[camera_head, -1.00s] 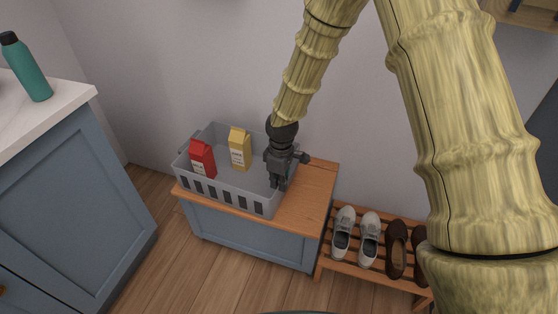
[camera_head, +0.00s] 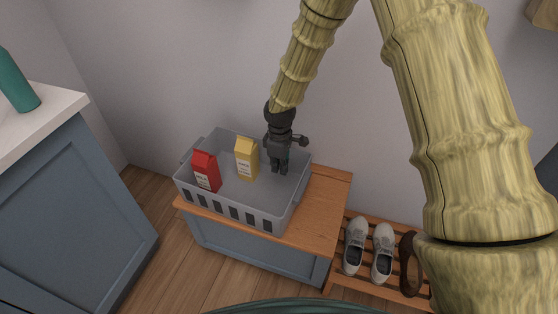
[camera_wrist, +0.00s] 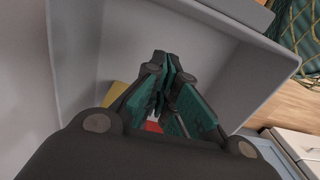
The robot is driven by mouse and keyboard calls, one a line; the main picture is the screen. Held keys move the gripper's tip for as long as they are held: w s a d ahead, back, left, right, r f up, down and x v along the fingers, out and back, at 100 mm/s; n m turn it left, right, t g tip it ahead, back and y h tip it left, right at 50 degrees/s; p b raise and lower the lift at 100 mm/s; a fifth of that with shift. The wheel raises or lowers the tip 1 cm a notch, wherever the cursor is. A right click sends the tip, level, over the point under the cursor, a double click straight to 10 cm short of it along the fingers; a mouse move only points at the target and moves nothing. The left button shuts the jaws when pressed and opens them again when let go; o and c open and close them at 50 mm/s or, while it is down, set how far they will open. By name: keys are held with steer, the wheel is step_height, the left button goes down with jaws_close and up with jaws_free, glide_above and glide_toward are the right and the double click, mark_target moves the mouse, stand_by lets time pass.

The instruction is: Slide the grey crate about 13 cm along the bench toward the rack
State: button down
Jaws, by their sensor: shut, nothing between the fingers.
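The grey crate (camera_head: 276,221) stands on the wooden-topped bench (camera_head: 325,200), with a bare strip of bench top to its right. Inside the crate's left half stand a red carton (camera_head: 206,172) and a yellow carton (camera_head: 246,160). My gripper (camera_head: 281,171) points down, shut and empty, within the crate's outline near the back right. The wrist view shows my shut fingers (camera_wrist: 167,65) with the crate's grey walls (camera_wrist: 235,60) around them. I cannot tell whether they touch a wall. The rack (camera_head: 348,276) is right of the bench and lower.
White shoes (camera_head: 356,246) and brown shoes (camera_head: 410,262) sit on the rack. A blue cabinet (camera_head: 75,205) with a white top and a green bottle (camera_head: 17,82) is at the left. The wall is close behind the bench.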

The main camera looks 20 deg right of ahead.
steer(key=d+f, duration=0.1)
steer(key=s+d+f, duration=0.1)
steer(key=f, duration=0.1)
steer(key=s+d+f, duration=0.1)
steer(key=shift+s+d+f, duration=0.1)
steer(key=shift+s+f, duration=0.1)
stand_by(0.5)
